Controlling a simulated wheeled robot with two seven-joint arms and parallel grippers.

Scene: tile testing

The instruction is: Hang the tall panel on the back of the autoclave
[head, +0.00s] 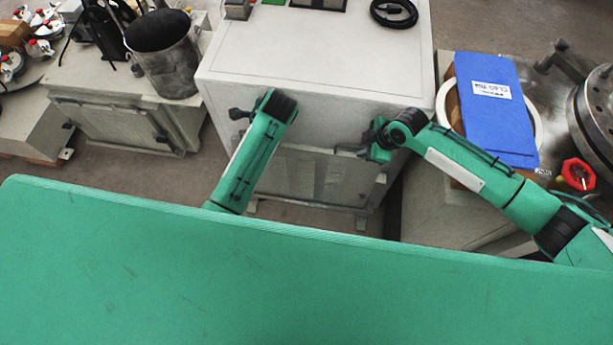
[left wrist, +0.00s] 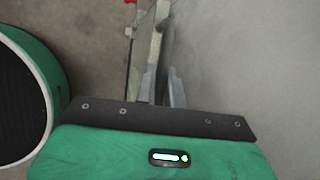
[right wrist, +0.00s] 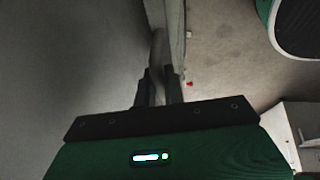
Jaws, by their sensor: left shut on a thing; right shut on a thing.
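The autoclave (head: 315,60) is the large pale grey cabinet at the top middle of the head view. A grey panel (head: 318,178) with vertical bands stands upright at its near face, below the top edge. I cannot tell whether it touches or hangs on the cabinet. My right gripper (head: 360,150) is shut on the panel's right side; the right wrist view shows the panel edge (right wrist: 167,30) between its fingers. My left gripper (left wrist: 161,88) is shut on the panel edge (left wrist: 150,45) in the left wrist view; in the head view my forearm and wrist mostly hide it.
A metal beaker (head: 165,60) stands on a grey cabinet at the left. A black cable coil (head: 394,12) lies on the autoclave. Bare floor shows left of the autoclave.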

